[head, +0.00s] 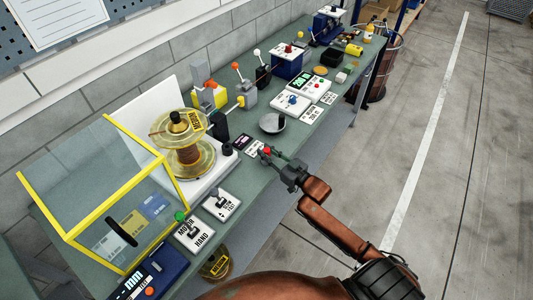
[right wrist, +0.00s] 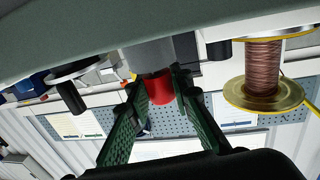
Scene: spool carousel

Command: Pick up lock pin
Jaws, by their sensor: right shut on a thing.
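The lock pin shows as a small red knob (head: 267,151) at the table's front edge in the head view. In the right wrist view the red knob (right wrist: 160,88) sits between the green finger pads, with a grey part against it on the table side. My right gripper (head: 272,155) is shut on the red knob; its fingertips also show in the right wrist view (right wrist: 160,82). The pin's shank cannot be made out. A copper-wound spool with clear yellowish flanges (head: 188,158) stands to the left of the gripper. My left gripper is not in view.
A yellow-framed clear guard (head: 115,185) stands open at the left. A grey bowl (head: 272,123) is just behind the gripper. Lever boxes (head: 194,234) stand at the front left, and control boxes (head: 291,103) farther back. Open floor lies to the right.

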